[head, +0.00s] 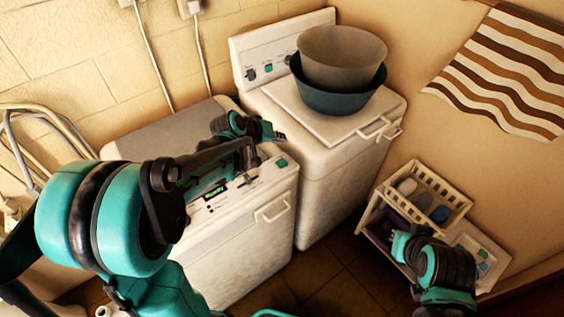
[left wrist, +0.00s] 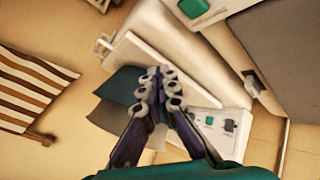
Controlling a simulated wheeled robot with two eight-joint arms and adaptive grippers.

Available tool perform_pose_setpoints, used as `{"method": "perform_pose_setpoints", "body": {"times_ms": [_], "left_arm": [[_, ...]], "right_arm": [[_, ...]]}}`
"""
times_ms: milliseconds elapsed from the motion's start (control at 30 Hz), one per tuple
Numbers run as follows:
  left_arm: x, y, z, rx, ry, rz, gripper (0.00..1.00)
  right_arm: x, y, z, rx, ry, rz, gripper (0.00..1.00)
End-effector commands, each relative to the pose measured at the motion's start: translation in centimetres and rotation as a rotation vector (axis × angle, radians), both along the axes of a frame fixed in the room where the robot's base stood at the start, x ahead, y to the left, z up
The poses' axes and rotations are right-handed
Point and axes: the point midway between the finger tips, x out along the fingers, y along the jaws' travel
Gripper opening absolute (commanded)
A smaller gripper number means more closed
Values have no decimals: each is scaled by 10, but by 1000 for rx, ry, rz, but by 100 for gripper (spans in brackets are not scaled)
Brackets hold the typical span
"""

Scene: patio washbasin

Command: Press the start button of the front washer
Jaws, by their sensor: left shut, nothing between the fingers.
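The front washer (head: 245,250) is a white machine with a grey lid and a control panel along its front edge. Its green button (head: 282,162) is at the panel's right end; a green button (left wrist: 193,8) shows at the top of the left wrist view. My left gripper (head: 279,135) is above the washer, a little behind the button in the picture, and apart from it in the left wrist view. Its fingers (left wrist: 158,78) are together and empty. My left arm hides part of the panel and lid. My right gripper (head: 402,242) is near the rack, its fingers unclear.
A second white washer (head: 350,165) stands behind, with two stacked bowls (head: 342,58) on its lid and another green button (head: 268,68) on its back panel. A cream rack (head: 450,198) stands at the right. A striped cloth (head: 505,70) hangs on the wall. Floor shows between washer and rack.

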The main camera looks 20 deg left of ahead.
Motion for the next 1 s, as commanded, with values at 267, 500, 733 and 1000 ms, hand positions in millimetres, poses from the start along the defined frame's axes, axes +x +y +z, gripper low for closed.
{"method": "perform_pose_setpoints", "body": {"times_ms": [267,500,733,1000], "left_arm": [[0,0,-29,0,0,0,0],[0,0,-65,0,0,0,0],[0,0,-85,0,0,0,0],[0,0,-85,0,0,0,0]], "right_arm": [[0,0,-23,0,0,0,0],[0,0,-51,0,0,0,0],[0,0,-68,0,0,0,0],[0,0,-67,0,0,0,0]]}}
